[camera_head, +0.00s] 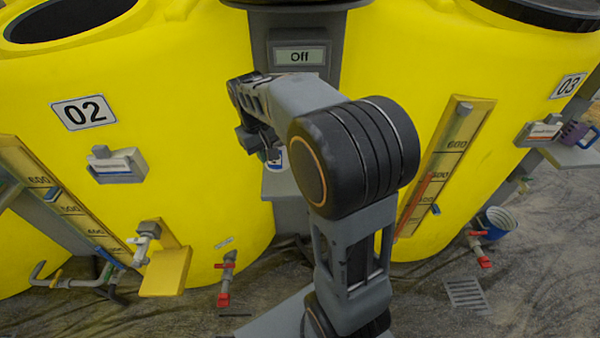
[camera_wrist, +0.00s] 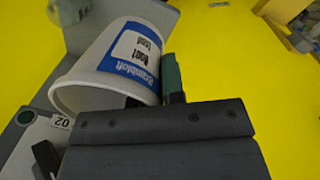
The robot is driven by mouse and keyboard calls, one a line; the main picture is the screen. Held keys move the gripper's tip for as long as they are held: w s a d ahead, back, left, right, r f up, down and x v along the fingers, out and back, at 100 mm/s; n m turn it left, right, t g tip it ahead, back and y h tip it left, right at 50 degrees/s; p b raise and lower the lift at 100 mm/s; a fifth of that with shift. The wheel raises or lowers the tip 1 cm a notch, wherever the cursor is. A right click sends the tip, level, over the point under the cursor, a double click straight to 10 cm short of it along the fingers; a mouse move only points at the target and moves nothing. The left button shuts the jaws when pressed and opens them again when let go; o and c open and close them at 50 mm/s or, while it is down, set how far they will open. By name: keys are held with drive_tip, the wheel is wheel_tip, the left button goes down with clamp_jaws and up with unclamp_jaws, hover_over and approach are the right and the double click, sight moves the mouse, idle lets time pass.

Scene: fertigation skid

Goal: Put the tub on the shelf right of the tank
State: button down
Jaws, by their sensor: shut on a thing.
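The tub (camera_wrist: 118,66) is white with a blue and white label in the wrist view, its wide rim toward the lower left. My gripper (camera_wrist: 150,85) is shut on it, with a green finger pad against its right side. In the head view my gripper (camera_head: 262,145) is in front of the gap between the two yellow tanks, and only a small white and blue bit of the tub (camera_head: 273,158) shows below it. The tank marked 02 (camera_head: 215,130) is on the left. A grey shelf (camera_head: 280,187) is just below the gripper, right of that tank, partly hidden by my arm.
A grey column with an "Off" display (camera_head: 300,56) stands behind my arm. The tank marked 03 (camera_head: 480,110) is on the right. A blue bucket (camera_head: 495,222) stands on the floor.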

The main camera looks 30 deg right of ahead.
sight(283, 160)
drive_tip(key=s+d, duration=0.2)
drive_tip(key=s, duration=0.1)
drive_tip(key=s+d, duration=0.1)
drive_tip(key=shift+s+f, duration=0.15)
drive_tip(key=shift+f, duration=0.2)
drive_tip(key=shift+s+f+n, duration=0.55)
drive_tip(key=shift+f+n, duration=0.25)
drive_tip(key=shift+n, duration=0.1)
drive_tip(key=w+d+f, duration=0.1)
drive_tip(key=w+f, duration=0.2)
drive_tip(key=w, duration=0.1)
drive_tip(key=w+f, duration=0.3)
drive_tip(key=w, duration=0.1)
drive_tip(key=w+d+f+b, duration=0.1)
drive_tip(key=w+f, duration=0.2)
drive_tip(key=w, duration=0.2)
drive_tip(key=shift+d, duration=0.3)
drive_tip(key=shift+w+f, duration=0.35)
drive_tip(key=shift+f, duration=0.15)
drive_tip(key=shift+f+b, duration=0.4)
drive_tip(key=shift+f, duration=0.95)
